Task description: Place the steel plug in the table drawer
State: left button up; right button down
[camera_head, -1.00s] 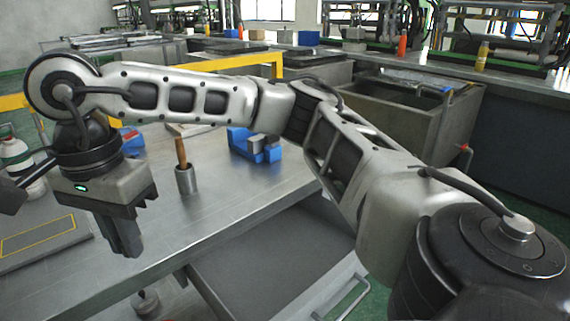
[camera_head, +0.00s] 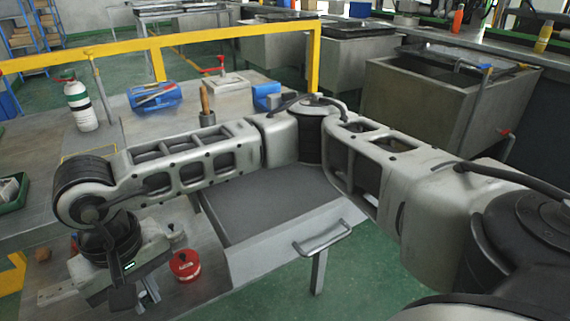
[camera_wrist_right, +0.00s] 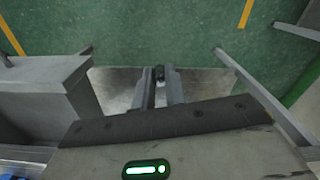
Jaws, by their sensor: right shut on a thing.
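My right gripper (camera_head: 140,298) is low at the left of the head view, beside the near part of the workbench. In the right wrist view its two fingers (camera_wrist_right: 157,84) are shut on a small dark piece, likely the steel plug (camera_wrist_right: 158,73); only its end shows between the fingertips. My left gripper is not in view.
A red round container (camera_head: 185,265) stands close to the right gripper. A white and green bottle (camera_head: 80,106), a blue tray (camera_head: 153,97) and a yellow rail (camera_head: 235,32) lie farther back. Green floor (camera_head: 350,285) is clear in front of the drawer.

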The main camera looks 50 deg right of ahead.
aim_at(276, 212)
jog(key=u, duration=1.4)
jog(key=i, duration=0.65)
jog(key=z, duration=2.6)
jog(key=i, duration=0.5)
